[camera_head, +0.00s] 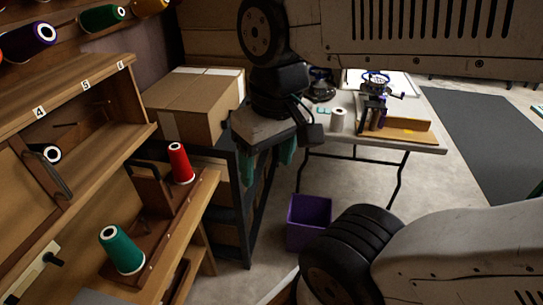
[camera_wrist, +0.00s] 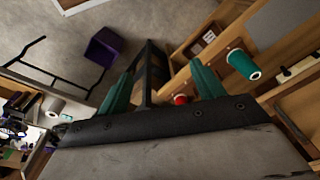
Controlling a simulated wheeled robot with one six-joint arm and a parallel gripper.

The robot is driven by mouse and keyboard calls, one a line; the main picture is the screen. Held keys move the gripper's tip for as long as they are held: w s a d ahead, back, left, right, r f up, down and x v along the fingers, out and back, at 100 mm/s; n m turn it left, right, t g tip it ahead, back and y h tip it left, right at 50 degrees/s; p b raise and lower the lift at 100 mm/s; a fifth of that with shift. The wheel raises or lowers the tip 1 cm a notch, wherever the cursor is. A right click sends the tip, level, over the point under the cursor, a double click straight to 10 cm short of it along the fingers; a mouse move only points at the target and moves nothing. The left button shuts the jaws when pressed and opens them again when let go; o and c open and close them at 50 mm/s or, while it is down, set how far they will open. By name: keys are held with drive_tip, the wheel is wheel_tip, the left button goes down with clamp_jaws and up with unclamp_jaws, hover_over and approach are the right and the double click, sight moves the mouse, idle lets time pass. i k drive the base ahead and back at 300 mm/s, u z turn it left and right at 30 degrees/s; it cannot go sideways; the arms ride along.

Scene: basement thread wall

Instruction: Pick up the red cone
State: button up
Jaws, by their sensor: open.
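The red cone (camera_head: 181,163) stands upright on a wooden shelf ledge at the left in the head view. In the wrist view only a small part of the red cone (camera_wrist: 181,99) shows, beside the right finger at the edge of the gripper body, which hides the rest. My gripper (camera_head: 268,170) is right of the red cone in the head view, with its teal fingers pointing down, apart from it. In the wrist view my gripper (camera_wrist: 160,68) has its two fingers spread wide with nothing held between them.
A green cone (camera_head: 122,250) stands on the same ledge, nearer. A cardboard box (camera_head: 190,103) sits on a dark rack (camera_head: 247,200) behind my gripper. A purple bin (camera_head: 309,222) is on the floor. A work table (camera_head: 345,100) is at the back right.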

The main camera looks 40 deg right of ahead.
sight(183, 174)
drive_tip(key=z, duration=0.25)
drive_tip(key=k, duration=0.45)
drive_tip(key=z, duration=1.25)
drive_tip(key=i, duration=0.7)
drive_tip(key=u, duration=0.85)
drive_tip(key=i, duration=0.65)
drive_tip(key=u, duration=0.7)
